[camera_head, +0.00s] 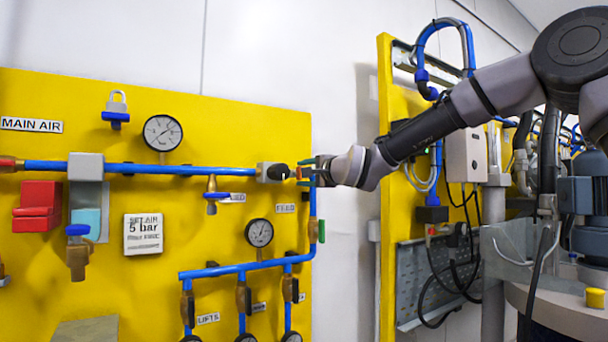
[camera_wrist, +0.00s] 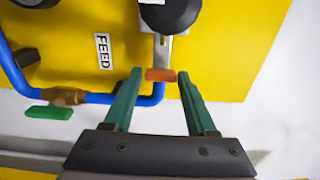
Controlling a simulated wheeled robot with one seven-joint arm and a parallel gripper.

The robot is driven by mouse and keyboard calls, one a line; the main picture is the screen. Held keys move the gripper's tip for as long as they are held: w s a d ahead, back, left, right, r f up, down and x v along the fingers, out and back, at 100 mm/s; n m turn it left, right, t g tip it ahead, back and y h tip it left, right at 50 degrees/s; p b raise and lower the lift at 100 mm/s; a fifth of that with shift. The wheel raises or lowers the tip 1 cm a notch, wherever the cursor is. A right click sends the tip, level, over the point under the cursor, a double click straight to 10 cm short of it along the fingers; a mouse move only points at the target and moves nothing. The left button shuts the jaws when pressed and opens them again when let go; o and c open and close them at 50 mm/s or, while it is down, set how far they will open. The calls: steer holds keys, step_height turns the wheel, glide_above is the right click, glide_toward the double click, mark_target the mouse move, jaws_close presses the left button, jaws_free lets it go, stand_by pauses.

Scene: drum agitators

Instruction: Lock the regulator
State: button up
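The regulator (camera_head: 266,172) is a grey block with a black knob (camera_head: 279,172), set in the blue pipe on the yellow panel. In the wrist view the black knob (camera_wrist: 172,12) is at the top, partly cut off by the frame. A small orange-red tab (camera_wrist: 160,75) sits below it at the end of a grey piece (camera_wrist: 160,48). My gripper (camera_head: 303,171) is just right of the knob, its green fingers pointing at the panel. In the wrist view my gripper (camera_wrist: 158,82) is open, with the tab between its fingertips and a visible gap on each side.
A blue pipe (camera_wrist: 105,98) with a green-handled valve (camera_wrist: 50,112) runs left of my fingers. A gauge (camera_head: 259,232) and a FEED label (camera_head: 285,208) are below the regulator. Another yellow panel (camera_head: 386,120) stands to the right, beyond a strip of white wall.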

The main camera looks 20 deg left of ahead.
steer(key=shift+o, duration=0.9)
steer(key=shift+s+d, duration=0.1)
steer(key=v, duration=1)
steer(key=shift+s+d, duration=0.15)
steer(key=shift+s, duration=0.1)
